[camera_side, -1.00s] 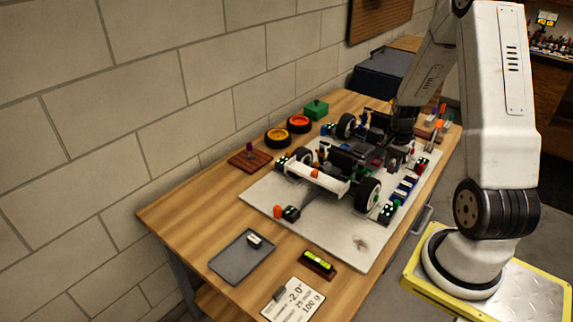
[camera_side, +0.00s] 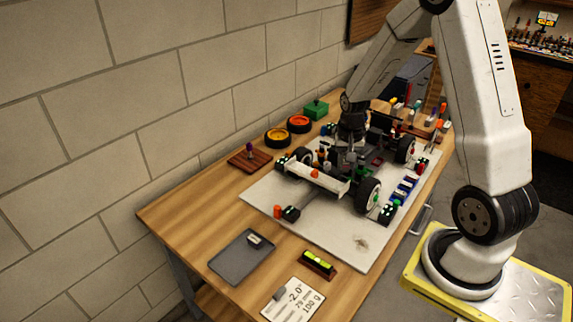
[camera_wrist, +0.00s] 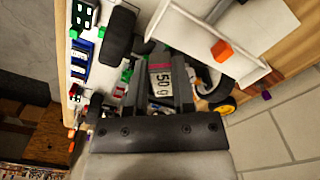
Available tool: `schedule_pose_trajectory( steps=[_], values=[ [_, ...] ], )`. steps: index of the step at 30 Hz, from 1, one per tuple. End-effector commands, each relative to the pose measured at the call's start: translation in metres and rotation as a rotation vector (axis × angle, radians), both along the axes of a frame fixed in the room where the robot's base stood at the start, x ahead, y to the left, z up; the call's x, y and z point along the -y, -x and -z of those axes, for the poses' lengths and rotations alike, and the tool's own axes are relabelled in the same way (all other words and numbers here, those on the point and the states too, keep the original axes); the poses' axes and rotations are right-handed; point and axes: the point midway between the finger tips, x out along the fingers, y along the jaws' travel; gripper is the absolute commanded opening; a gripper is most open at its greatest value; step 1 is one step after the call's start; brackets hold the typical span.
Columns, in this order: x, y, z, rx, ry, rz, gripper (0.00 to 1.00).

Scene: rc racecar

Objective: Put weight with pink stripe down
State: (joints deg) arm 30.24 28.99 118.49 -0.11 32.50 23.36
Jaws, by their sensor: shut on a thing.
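My gripper (camera_wrist: 162,88) is shut on a weight (camera_wrist: 160,77) marked "50 g", which has a pink stripe and shows between the fingers in the wrist view. In the side view, my gripper (camera_side: 350,145) points down over the middle of the RC car. The weight cannot be made out there. The car has black wheels and a white rear wing (camera_side: 317,180), which also shows in the wrist view (camera_wrist: 245,40). Whether the weight touches the car cannot be told.
The car stands on a pale board (camera_side: 330,235) on a wooden table (camera_side: 185,215). A grey tray (camera_side: 232,268), a level (camera_side: 318,263) and a label card (camera_side: 297,302) lie in front.

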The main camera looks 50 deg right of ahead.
Motion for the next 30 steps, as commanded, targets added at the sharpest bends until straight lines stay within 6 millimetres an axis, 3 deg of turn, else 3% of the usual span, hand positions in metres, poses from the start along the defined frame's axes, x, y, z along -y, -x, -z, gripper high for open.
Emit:
schedule_pose_trajectory(
  steps=[9,18,24,30],
  values=[
    [-0.075,-0.036,-0.014,0.002,0.001,-0.374,0.0],
    [-0.147,-0.054,-0.026,0.002,0.002,-0.712,0.0],
    [-0.181,-0.057,-0.031,0.002,0.002,-0.867,0.0],
    [-0.194,-0.058,-0.033,0.002,0.002,-0.93,0.0]
  ],
)
